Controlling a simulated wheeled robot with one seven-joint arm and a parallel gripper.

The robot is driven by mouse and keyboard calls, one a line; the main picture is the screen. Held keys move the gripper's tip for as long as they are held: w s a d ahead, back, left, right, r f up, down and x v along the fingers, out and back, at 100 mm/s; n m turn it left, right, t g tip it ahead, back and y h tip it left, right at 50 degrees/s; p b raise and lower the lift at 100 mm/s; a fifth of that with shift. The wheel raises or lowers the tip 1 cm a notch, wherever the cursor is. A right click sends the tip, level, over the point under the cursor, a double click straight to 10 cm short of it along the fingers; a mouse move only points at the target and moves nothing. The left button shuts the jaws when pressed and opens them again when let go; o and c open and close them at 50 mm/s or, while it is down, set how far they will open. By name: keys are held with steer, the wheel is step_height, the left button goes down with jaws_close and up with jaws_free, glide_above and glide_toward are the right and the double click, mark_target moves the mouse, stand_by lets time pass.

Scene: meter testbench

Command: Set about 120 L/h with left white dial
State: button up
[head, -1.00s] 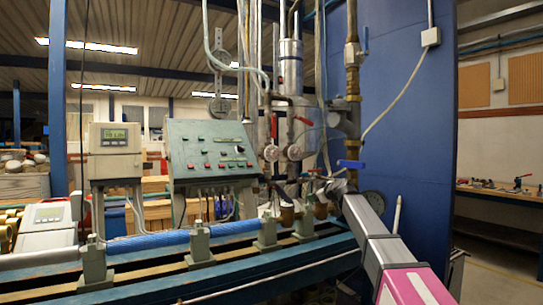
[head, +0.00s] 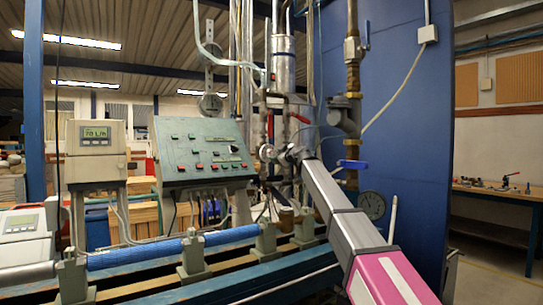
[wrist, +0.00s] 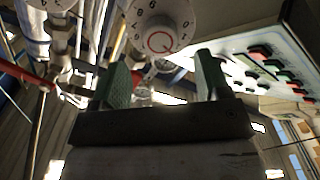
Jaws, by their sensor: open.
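The left white dial (head: 267,152) is on the pipework right of the green control panel. In the wrist view the dial beside the panel, which I take to be the left one (wrist: 160,28), shows dark numbers and a red ring at its centre. My gripper (wrist: 158,82) is open and empty, with its two green fingers apart and pointing toward this dial, not around it. In the head view my gripper (head: 287,150) is just right of the left dial and hides the right one. The meter display (head: 95,132) seems to read 70 L/h.
A second white dial (wrist: 52,4) is at the upper left of the wrist view, near a red lever (wrist: 22,72). The green control panel (head: 200,150) with several buttons stands left of the dials. A blue pipe (head: 140,252) runs along the bench below.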

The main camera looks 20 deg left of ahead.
mark_target(272, 154)
steer(key=x, duration=0.6)
steer(key=shift+s, duration=0.1)
steer(key=c, duration=0.9)
steer(key=m, duration=0.4)
steer(key=shift+m, duration=2)
